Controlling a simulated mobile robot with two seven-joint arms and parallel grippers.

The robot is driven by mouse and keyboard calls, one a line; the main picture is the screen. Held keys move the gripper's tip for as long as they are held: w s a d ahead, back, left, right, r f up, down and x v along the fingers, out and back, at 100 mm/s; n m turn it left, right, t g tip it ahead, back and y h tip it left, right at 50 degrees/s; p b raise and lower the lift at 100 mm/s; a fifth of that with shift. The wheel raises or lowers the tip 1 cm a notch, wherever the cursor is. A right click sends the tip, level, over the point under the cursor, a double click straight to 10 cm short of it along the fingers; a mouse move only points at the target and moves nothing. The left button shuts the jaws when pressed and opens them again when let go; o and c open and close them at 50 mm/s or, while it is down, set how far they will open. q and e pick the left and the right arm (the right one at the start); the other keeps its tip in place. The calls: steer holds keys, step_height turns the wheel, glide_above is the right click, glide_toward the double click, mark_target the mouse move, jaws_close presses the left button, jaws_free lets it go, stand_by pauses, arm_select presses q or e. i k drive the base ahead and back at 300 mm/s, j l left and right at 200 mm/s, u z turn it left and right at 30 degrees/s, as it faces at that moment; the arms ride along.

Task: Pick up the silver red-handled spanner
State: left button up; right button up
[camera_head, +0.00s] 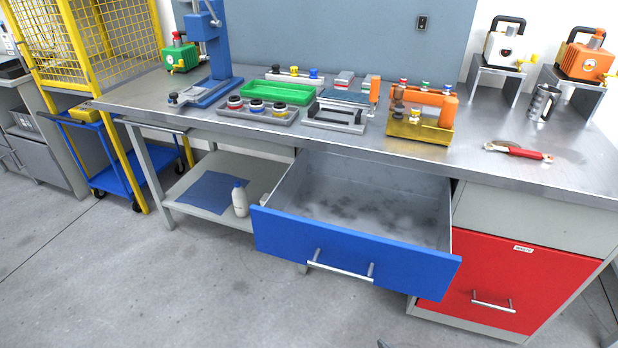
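The silver spanner with the red handle (524,153) lies flat on the right part of the metal workbench top (470,172), near its front edge. Its silver head points left and its red handle points right. Nothing covers it. Neither of my grippers can be made out in the head view. A small dark piece shows at the bottom edge, too cut off to identify.
A blue-fronted drawer (350,250) stands open below the bench, left of the spanner. A red cabinet (520,278) is below the spanner. An orange-yellow fixture (420,130) stands left of it, a metal mug (542,102) behind. The bench around the spanner is clear.

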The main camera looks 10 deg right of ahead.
mark_target(530, 153)
steer(key=z, duration=0.4)
steer(key=l+z, duration=0.1)
steer(key=z, duration=0.65)
steer(key=l+z, duration=0.1)
steer(key=z, duration=0.25)
steer(key=i+l+u, duration=0.1)
steer(key=u, duration=0.35)
steer(key=l+u, duration=0.1)
steer(key=u, duration=0.3)
steer(key=i+l+u, duration=0.1)
steer(key=u, duration=0.35)
steer(key=l+u, duration=0.3)
steer(key=l, duration=0.15)
steer(key=k+l+u, duration=0.1)
steer(key=l+u, duration=0.2)
steer(key=l, duration=0.15)
steer(key=l+u, duration=0.1)
steer(key=l, duration=0.35)
steer(key=k+l+u, duration=0.1)
steer(key=l, duration=0.35)
steer(key=k, duration=0.05)
